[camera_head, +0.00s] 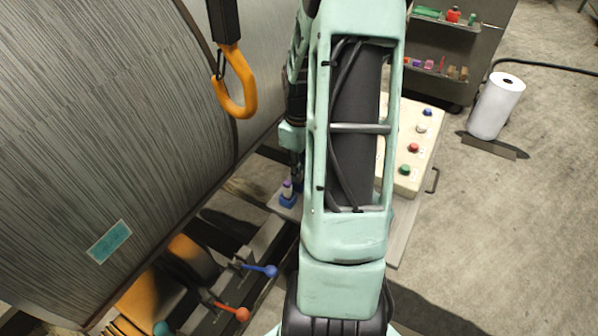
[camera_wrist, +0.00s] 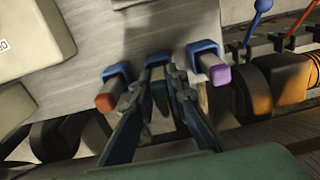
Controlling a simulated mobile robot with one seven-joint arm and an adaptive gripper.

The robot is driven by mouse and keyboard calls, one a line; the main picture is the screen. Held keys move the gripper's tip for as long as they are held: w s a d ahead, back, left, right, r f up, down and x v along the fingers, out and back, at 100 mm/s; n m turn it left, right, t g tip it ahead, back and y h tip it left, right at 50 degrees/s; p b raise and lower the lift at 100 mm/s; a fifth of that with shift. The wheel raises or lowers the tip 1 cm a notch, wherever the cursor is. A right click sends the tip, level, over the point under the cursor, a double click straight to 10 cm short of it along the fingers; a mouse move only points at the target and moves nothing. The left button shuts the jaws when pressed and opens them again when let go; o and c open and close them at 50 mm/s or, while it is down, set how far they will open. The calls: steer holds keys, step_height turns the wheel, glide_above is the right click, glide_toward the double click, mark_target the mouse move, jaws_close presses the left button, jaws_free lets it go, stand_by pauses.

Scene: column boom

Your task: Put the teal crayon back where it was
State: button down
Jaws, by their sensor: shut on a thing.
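My gripper (camera_wrist: 158,82) is shut on the teal crayon (camera_wrist: 160,91), which shows dark between the two fingers in the wrist view. A blue holder (camera_wrist: 156,58) sits right behind the crayon, in line with it. I cannot tell whether the crayon's far end is inside this holder or just above it. An orange-red crayon (camera_wrist: 106,102) stands in the blue holder to the left. A purple crayon (camera_wrist: 220,75) stands in the blue holder to the right. In the head view my arm hides most of this; the purple crayon (camera_head: 287,184) shows beside my gripper.
The holders are on a grey board (camera_wrist: 85,83). A panel with coloured buttons (camera_head: 421,130) stands to the right in the head view. Blue (camera_head: 265,270) and red (camera_head: 236,312) levers are at lower left. An orange hook (camera_head: 236,95) hangs by the large drum (camera_head: 90,110).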

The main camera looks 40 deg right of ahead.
steer(key=c, duration=1.9)
jaws_free()
steer(key=shift+f, duration=0.1)
steer(key=shift+c, duration=0.2)
step_height(320, 180, up, 12)
steer(key=shift+d, duration=0.1)
